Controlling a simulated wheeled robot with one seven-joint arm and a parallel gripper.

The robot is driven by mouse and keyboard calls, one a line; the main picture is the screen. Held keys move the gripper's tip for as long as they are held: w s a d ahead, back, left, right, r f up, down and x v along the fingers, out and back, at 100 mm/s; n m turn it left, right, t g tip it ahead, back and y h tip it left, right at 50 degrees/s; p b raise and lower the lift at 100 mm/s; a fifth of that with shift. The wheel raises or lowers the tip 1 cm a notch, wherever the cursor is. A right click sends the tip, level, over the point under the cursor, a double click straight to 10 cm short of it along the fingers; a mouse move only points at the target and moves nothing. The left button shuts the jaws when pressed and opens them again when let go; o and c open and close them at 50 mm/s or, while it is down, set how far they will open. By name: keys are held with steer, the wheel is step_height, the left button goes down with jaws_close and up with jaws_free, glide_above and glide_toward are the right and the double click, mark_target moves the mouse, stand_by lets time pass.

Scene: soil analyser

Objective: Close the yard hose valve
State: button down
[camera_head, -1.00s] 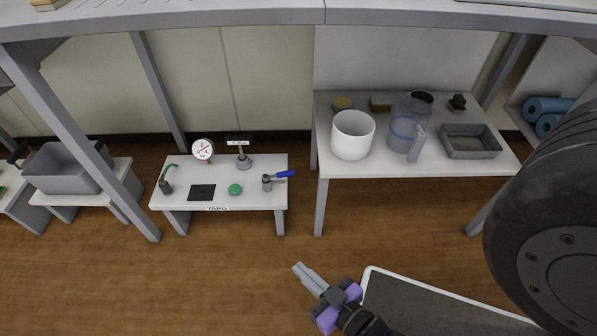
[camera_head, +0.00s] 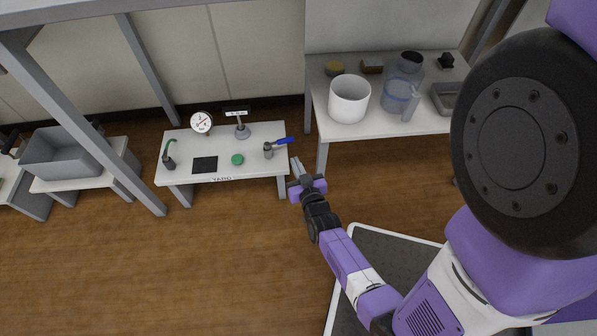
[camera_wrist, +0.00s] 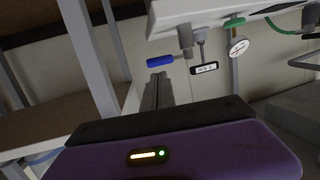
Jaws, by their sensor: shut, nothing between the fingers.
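The yard hose valve (camera_head: 268,150) is a small grey fitting at the right end of a low white bench. Its blue lever handle (camera_head: 283,141) points right, out toward the bench's right edge. In the wrist view the blue handle (camera_wrist: 160,61) lies just beyond my fingertips, and the grey valve body (camera_wrist: 186,40) is to its right. My gripper (camera_head: 295,163) is shut and empty. It is by the bench's right end, close to the handle; I see no clear contact.
The low bench (camera_head: 225,172) also holds a round gauge (camera_head: 201,122), a green knob (camera_head: 237,159), a black pad (camera_head: 205,164) and a small sign (camera_head: 236,111). A taller table (camera_head: 420,126) with a white bucket (camera_head: 349,98) and clear jug (camera_head: 400,97) stands to the right. A grey bin (camera_head: 65,158) is at left.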

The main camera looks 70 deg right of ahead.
mark_target(286, 142)
steer(key=b+x, duration=0.3)
steer(key=x, duration=0.5)
steer(key=shift+w+d, duration=0.2)
steer(key=shift+d, duration=0.05)
